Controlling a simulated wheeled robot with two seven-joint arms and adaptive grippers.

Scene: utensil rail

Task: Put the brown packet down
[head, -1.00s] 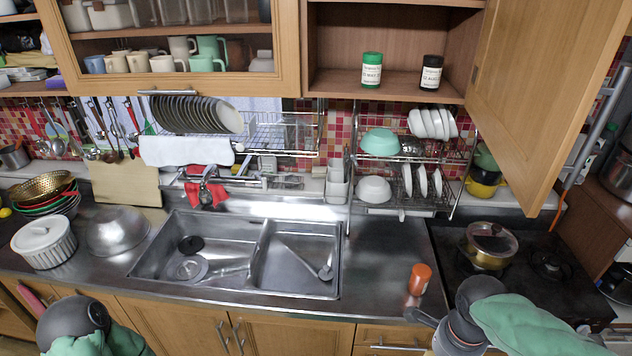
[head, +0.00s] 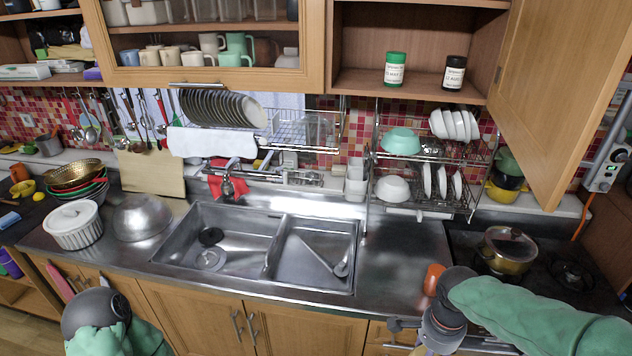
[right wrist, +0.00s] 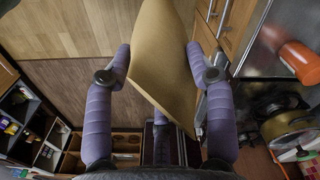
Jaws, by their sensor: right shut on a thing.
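The brown packet (right wrist: 162,50) shows in the right wrist view as a flat tan sheet-like shape, tilted, between the purple fingers of my right gripper (right wrist: 158,62). The gripper is shut on it; the packet's far end runs out of the top of the picture. I cannot see the packet in the head view, where only my right arm shows at the lower right. My left arm shows at the lower left of the head view, but its gripper is not visible.
A lidded pot (head: 508,252) is on the dark stove. An open cabinet door (head: 555,95) hangs above.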

